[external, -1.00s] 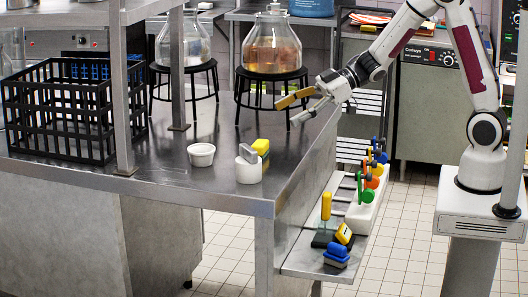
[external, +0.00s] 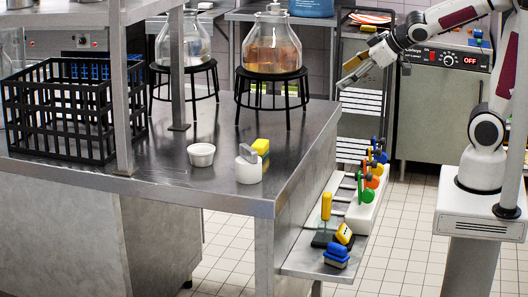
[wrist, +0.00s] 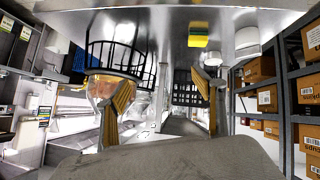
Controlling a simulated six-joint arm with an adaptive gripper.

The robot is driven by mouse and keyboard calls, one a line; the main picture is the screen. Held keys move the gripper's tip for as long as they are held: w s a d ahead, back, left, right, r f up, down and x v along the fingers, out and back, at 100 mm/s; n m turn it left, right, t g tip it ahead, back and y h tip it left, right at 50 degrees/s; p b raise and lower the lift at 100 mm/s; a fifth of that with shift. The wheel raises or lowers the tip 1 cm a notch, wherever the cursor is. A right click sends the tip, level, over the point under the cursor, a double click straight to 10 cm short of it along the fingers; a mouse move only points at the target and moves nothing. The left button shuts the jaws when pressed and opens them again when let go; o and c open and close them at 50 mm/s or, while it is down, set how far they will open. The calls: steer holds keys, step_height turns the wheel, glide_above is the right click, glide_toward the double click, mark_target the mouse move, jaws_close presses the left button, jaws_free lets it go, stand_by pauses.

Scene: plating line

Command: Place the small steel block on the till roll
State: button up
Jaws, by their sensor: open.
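The small steel block (external: 247,153) is grey and sits tilted on top of the white till roll (external: 249,172), which stands upright on the steel table. The block seems to touch the roll's top; its exact seat is too small to tell. In the wrist view a white round thing (wrist: 247,37), probably the till roll, shows at the upper right. My gripper (external: 345,76) is open and empty, raised beyond the table's right edge and well apart from the block. Its two tan-padded fingers stand spread in the wrist view (wrist: 164,100).
A yellow sponge (external: 261,146) lies just behind the roll, and a small white bowl (external: 201,154) stands to its left. A black wire crate (external: 60,115) and glass jars on black stools (external: 271,72) stand further back. Coloured tools line the lower shelf (external: 300,262). The front tabletop is clear.

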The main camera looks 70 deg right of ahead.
steer(key=s+a+f+g+y, duration=0.1)
steer(key=s+a+g, duration=0.1)
steer(key=s, duration=0.8)
steer(key=s+a+f+m+g+y, duration=0.1)
steer(key=s+a+f+g, duration=0.1)
steer(key=s, duration=0.8)
steer(key=shift+a+m, duration=0.3)
steer(key=shift+a, duration=0.45)
